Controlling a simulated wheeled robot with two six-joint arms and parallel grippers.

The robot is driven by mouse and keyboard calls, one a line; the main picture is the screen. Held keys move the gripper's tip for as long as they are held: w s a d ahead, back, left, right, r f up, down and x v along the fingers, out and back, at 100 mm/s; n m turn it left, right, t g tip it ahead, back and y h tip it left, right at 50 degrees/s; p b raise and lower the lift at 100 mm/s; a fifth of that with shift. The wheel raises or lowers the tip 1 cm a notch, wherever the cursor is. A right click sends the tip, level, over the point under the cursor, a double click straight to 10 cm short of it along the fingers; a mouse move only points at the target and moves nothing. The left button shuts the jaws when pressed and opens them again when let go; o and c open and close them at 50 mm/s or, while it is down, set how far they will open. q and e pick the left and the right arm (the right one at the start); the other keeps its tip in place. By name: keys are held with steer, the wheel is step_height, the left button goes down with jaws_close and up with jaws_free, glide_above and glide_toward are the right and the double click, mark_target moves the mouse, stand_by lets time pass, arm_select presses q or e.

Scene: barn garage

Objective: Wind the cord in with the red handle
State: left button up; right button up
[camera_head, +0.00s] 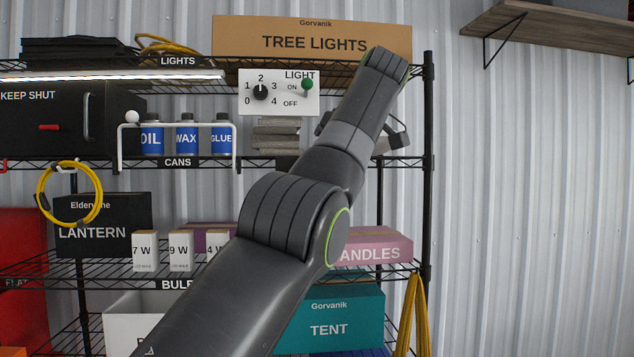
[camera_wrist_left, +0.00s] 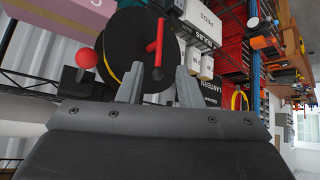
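In the left wrist view a black reel (camera_wrist_left: 122,48) with a yellow edge stands in front of my left gripper (camera_wrist_left: 160,76). A red crank handle (camera_wrist_left: 156,46) shows on the reel's face. The gripper's two fingers are apart and point toward the reel and handle, with nothing seen held between them. I cannot tell whether a finger touches the handle. In the head view my left arm reaches up across the shelves, and the reel and fingertips are hidden behind it. Yellow cord (camera_head: 417,315) hangs at the rack's lower right. My right gripper is out of view.
A red ball knob (camera_wrist_left: 86,60) is beside the reel. The rack holds a tree lights box (camera_head: 310,40), switch panel (camera_head: 270,93), cans (camera_head: 186,135), lantern box (camera_head: 95,232), pink candles box (camera_head: 375,246) and tent box (camera_head: 330,315). A yellow coil (camera_head: 70,190) hangs at left.

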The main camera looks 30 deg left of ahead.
arm_select(q)
steer(key=shift+p+v, duration=0.5)
steer(key=shift+v, duration=1.35)
steer(key=shift+a, duration=0.1)
